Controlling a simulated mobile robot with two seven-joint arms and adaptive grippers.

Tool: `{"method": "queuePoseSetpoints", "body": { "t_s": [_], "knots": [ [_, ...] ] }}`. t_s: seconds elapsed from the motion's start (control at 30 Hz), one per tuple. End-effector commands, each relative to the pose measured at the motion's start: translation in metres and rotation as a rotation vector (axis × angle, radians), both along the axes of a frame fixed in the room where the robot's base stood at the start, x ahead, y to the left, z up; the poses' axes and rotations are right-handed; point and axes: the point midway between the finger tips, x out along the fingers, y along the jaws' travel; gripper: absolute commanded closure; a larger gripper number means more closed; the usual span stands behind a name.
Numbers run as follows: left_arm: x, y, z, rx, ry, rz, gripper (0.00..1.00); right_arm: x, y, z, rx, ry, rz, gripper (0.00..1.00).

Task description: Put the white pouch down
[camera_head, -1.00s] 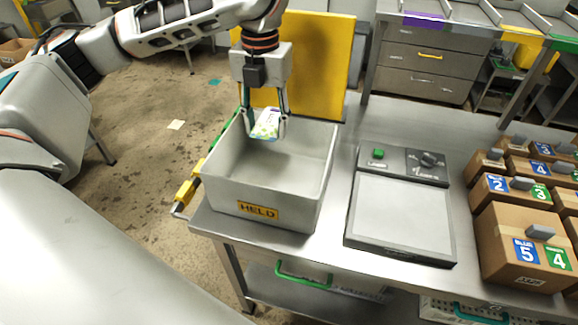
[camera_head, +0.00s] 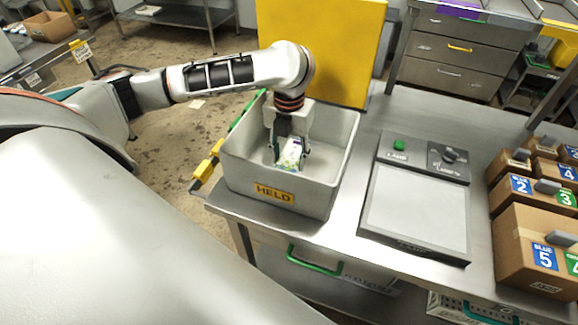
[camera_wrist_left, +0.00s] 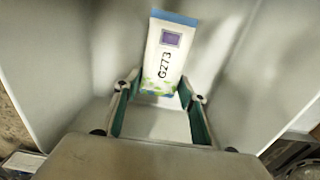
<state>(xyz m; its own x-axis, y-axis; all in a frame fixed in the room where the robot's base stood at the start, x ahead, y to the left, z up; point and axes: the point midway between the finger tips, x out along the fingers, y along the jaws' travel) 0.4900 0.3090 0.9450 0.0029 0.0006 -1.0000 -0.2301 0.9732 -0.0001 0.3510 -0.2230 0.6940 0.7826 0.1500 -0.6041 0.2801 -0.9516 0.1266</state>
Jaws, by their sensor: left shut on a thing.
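The white pouch (camera_head: 291,151) has green and blue printing. My left gripper (camera_head: 290,162) is shut on the pouch and holds it upright, low inside the grey bin (camera_head: 318,200), whose front has a yellow "HELD" label (camera_head: 273,193). In the left wrist view the pouch (camera_wrist_left: 165,55) shows the code G273 and a purple square, between the two fingers (camera_wrist_left: 162,88). The bin walls surround it. I cannot tell whether the pouch touches the bin floor. My right gripper is not in view.
A flat grey scale-like device (camera_head: 416,208) with a green button stands right of the bin on the steel table (camera_head: 395,110). Numbered cardboard boxes (camera_head: 525,245) stand at the right. A yellow panel (camera_head: 325,50) rises behind the bin.

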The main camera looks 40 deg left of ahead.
Motion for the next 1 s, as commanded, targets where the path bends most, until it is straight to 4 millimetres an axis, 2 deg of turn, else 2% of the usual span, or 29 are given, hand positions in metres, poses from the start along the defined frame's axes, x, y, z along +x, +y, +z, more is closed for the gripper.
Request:
{"method": "queuePoseSetpoints", "body": {
  "t_s": [0.33,0.77,0.8,0.83,1.0],
  "knots": [
    [-0.001,0.0,-0.038,-0.001,0.002,0.001,0.82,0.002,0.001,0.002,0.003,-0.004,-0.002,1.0],
    [0.0,0.001,-0.043,0.001,0.0,0.002,0.82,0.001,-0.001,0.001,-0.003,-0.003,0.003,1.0],
    [0.0,0.001,-0.043,0.001,0.0,0.001,0.49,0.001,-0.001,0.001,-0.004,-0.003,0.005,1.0],
    [0.0,0.0,-0.043,0.001,0.0,0.001,0.42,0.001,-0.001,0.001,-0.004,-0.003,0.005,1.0],
    [0.0,0.0,-0.043,0.001,0.0,0.001,0.42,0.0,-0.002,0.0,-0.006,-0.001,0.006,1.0]
  ]
}}
